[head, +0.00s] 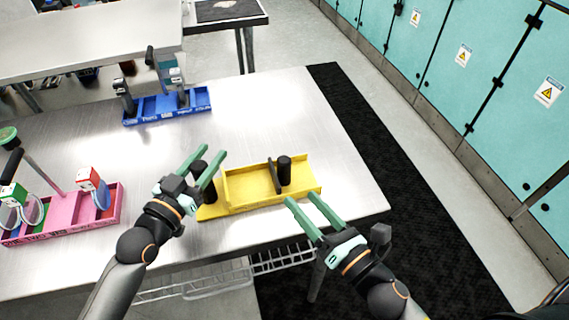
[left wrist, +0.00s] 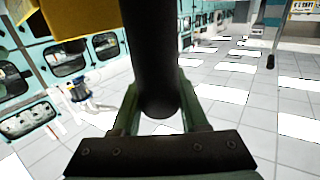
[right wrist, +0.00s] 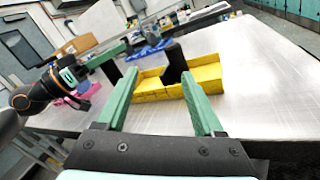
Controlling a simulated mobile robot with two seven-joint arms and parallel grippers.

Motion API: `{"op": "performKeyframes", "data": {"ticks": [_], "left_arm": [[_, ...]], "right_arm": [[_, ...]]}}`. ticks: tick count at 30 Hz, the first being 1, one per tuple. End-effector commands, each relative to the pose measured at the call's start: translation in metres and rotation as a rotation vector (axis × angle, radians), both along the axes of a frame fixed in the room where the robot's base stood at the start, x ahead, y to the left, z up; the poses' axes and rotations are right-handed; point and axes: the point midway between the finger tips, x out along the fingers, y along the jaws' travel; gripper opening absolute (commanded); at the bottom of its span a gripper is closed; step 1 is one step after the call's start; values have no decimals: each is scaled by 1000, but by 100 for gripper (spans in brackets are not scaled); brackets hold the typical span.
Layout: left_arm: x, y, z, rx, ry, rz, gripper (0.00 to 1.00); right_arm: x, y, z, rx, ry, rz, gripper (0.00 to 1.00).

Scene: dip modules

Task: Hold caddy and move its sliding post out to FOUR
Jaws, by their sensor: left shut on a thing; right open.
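The yellow caddy (head: 245,187) lies on the metal table near its front edge; the right wrist view also shows it (right wrist: 150,90). My left gripper (head: 202,162) is shut on the black post (head: 209,190) at the caddy's left end. The left wrist view shows that post (left wrist: 155,60) between the green fingers. A second black post (head: 285,171) stands toward the caddy's right end, beside a dark upright plate; it also shows in the right wrist view (right wrist: 174,60). My right gripper (head: 300,197) is open and empty, in front of the caddy's right end. No FOUR marking is readable.
A blue caddy (head: 166,108) with items stands at the back of the table. A pink caddy (head: 70,214) with tools and cups stands at the left. The table right of the yellow caddy is clear. Teal lockers (head: 470,70) line the right side.

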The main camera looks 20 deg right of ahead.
Motion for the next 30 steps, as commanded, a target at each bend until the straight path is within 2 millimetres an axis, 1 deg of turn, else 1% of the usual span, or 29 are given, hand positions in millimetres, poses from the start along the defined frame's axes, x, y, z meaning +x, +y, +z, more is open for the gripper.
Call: {"op": "performKeyframes", "data": {"ticks": [1, 3, 6, 9, 13, 17, 23, 30], "left_arm": [[0, 0, 0, 1, 1, 0, 0], [0, 0, 0, 1, 1, 0, 0], [0, 0, 0, 1, 1, 0, 0], [0, 0, 0, 1, 1, 0, 0], [0, 0, 0, 1, 1, 0, 0], [0, 0, 0, 1, 1, 1, 0], [0, 0, 0, 1, 1, 1, 0], [0, 0, 0, 1, 1, 0, 0]], "right_arm": [[0, -3, -1, -91, -27, -31, 69], [1, -6, -2, -217, -61, -62, 69], [1, -9, -4, -354, -90, -95, 69], [1, -11, -5, -443, -106, -113, 69], [3, -12, -5, -489, -117, -120, 69], [12, -9, -5, -493, -122, -118, 69], [36, -4, -4, -490, -122, -119, 69], [70, 3, -5, -490, -119, -120, 69]]}}
